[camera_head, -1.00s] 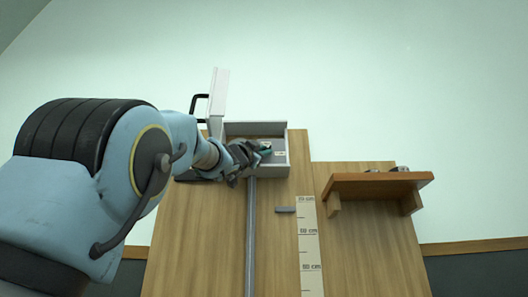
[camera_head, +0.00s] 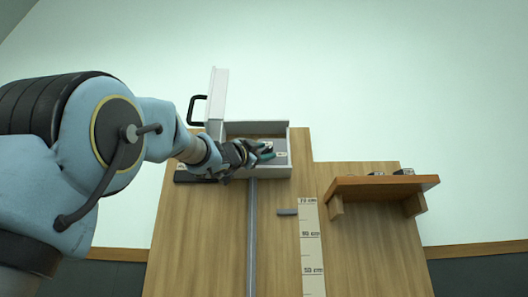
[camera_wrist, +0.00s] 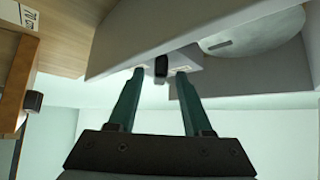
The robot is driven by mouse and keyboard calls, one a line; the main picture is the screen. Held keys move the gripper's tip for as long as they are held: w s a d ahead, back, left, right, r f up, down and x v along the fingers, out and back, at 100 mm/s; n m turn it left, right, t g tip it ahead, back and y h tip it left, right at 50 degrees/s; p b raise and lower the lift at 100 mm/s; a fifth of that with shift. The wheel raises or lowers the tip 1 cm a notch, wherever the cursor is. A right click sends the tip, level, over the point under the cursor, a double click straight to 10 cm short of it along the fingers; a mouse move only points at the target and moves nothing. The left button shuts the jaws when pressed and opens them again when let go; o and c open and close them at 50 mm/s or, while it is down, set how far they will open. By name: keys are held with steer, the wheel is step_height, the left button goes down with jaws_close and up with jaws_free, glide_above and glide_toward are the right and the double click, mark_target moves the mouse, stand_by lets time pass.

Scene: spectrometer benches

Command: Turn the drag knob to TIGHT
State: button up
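The drag knob (camera_wrist: 161,66) appears to be the small black knob in the wrist view, on the light grey inside face of a box. My gripper (camera_wrist: 160,72) has its two teal fingers apart on either side of it, with a visible gap at each side. Small pale labels sit by the fingertips, too small to read. In the head view, my gripper (camera_head: 268,150) reaches into the open grey box (camera_head: 290,168) from the left. The knob cannot be made out there, and its setting cannot be read.
A white door (camera_head: 217,97) with a black handle stands open at the box's upper left. A wooden shelf (camera_head: 385,187) with small items is at right. A vertical rail (camera_head: 251,235) and ruler (camera_head: 311,250) run below. A slotted grey disc (camera_wrist: 228,35) shows in the wrist view.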

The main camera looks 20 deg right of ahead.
steer(key=shift+a, duration=0.1)
steer(key=b+v, duration=0.6)
steer(key=v, duration=0.4)
steer(key=shift+s+a+f, duration=0.15)
steer(key=shift+a, duration=0.15)
